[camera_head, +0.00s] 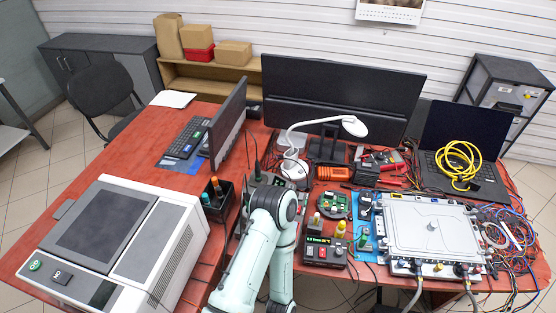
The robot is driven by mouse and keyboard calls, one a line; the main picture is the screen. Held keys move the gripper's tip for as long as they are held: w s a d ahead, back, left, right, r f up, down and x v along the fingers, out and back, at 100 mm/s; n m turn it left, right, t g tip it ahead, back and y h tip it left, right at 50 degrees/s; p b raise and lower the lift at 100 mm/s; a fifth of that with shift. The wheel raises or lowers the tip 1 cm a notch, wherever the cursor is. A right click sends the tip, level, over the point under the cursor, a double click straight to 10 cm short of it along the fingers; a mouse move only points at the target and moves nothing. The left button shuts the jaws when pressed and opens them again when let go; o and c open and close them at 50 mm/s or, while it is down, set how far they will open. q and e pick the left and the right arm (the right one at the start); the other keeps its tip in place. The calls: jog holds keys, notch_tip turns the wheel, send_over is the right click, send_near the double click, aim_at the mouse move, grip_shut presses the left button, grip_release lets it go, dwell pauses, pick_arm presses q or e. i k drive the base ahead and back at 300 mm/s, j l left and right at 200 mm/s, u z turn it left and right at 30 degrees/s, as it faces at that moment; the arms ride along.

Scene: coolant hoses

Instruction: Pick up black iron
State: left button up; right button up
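A thin dark upright tool, seemingly the black iron (256,148), stands at the soldering station (268,180) in the middle of the red table, left of the white lamp. Its lower end is partly lost among the dark parts there. A pale green arm of mine rises from the bottom centre and bends just in front of the station, hiding part of it. I cannot make out the fingers of either gripper. Nothing is seen held.
A white lamp (293,166) stands right of the iron, with a large monitor (340,95) behind. A black cup of tools (217,202) and a grey machine (120,245) are at left. A metal-cased unit (430,222) and tangled cables crowd the right. The back-left tabletop is clearer.

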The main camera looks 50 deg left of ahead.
aim_at(258, 178)
jog(key=u, duration=1.8)
